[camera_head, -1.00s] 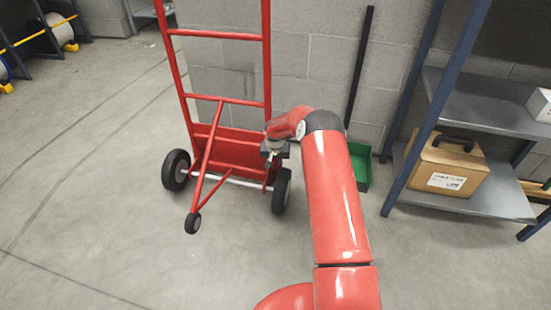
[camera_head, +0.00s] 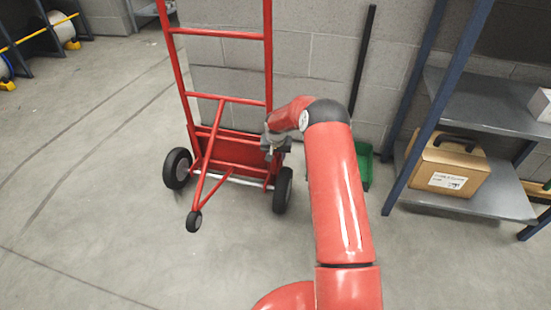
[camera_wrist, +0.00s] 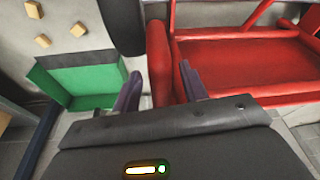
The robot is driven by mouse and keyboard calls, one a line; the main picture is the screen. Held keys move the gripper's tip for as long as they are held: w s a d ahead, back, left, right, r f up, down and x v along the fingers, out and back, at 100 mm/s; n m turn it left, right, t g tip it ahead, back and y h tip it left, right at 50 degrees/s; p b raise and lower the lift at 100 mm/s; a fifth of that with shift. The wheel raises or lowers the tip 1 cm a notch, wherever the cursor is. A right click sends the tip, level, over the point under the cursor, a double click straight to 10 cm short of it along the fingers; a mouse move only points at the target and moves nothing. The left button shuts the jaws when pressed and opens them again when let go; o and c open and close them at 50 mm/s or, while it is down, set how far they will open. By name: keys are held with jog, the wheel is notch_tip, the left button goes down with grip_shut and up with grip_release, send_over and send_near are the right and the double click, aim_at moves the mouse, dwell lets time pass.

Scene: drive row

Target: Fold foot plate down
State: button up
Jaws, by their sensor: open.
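A red hand truck (camera_head: 172,62) stands upright near the wall, on two black wheels and a small rear caster. Its red foot plate (camera_head: 238,146) is up against the lower frame rather than flat on the floor. The plate also shows in the wrist view (camera_wrist: 245,62), at right. My gripper (camera_head: 275,148) is at the right side of the lower frame. In the wrist view my gripper (camera_wrist: 162,85) is open. A red frame tube (camera_wrist: 160,58) shows between and beyond the fingertips; I cannot tell whether they touch it. The plate's far side is partly hidden by the frame.
A green bin (camera_head: 363,165) stands on the floor by the wall, right of the truck. A blue-framed shelf (camera_head: 470,202) with a cardboard box (camera_head: 447,168) is farther right. A black pole (camera_head: 361,65) leans on the wall.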

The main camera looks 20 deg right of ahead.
jog(key=shift+v, duration=2.1)
jog(key=shift+r, duration=0.1)
